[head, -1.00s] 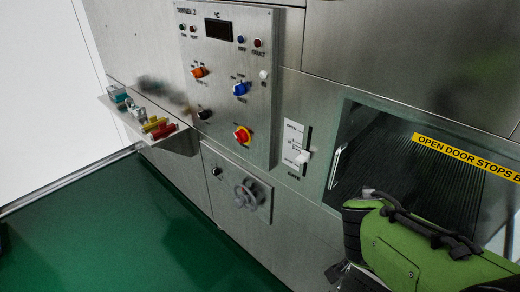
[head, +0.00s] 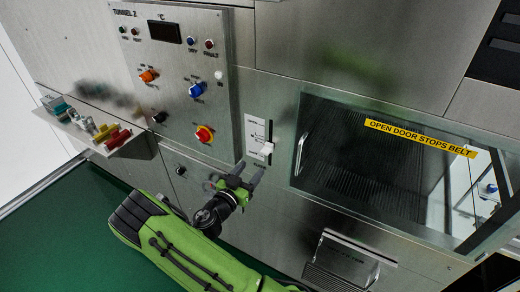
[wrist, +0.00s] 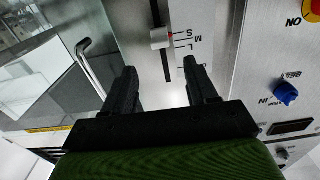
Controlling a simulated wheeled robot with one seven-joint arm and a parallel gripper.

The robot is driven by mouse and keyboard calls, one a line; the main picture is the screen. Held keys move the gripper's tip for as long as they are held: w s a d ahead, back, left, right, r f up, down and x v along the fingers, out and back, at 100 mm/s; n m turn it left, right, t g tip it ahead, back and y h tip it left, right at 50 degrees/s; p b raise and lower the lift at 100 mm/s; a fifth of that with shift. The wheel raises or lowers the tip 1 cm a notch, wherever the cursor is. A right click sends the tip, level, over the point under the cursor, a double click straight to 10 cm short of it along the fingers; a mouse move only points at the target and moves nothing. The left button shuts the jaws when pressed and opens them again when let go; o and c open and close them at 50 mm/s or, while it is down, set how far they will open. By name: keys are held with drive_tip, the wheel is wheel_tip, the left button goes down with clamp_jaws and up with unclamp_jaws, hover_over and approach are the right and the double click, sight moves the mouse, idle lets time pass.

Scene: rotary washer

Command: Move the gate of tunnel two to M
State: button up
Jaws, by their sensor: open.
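The gate's slider has a white knob (head: 267,148) in a dark vertical slot, beside a white scale plate (head: 255,135) on the steel front, right of the TUNNEL 2 panel. My gripper (head: 248,171) is open and empty, just below and left of the knob in the head view. In the wrist view its fingertips (wrist: 160,72) straddle the slot's line, and the knob lies beyond them, apparently untouched.
The TUNNEL 2 panel (head: 175,75) carries several knobs, including a red-and-yellow switch (head: 204,134). A glass door with a handle (head: 301,150) stands right of the slider. A shelf (head: 125,142) with small items juts out at left.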

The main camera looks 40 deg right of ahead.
sight(264, 154)
drive_tip(key=p+x, duration=0.2)
drive_tip(key=x, duration=0.9)
clamp_jaws()
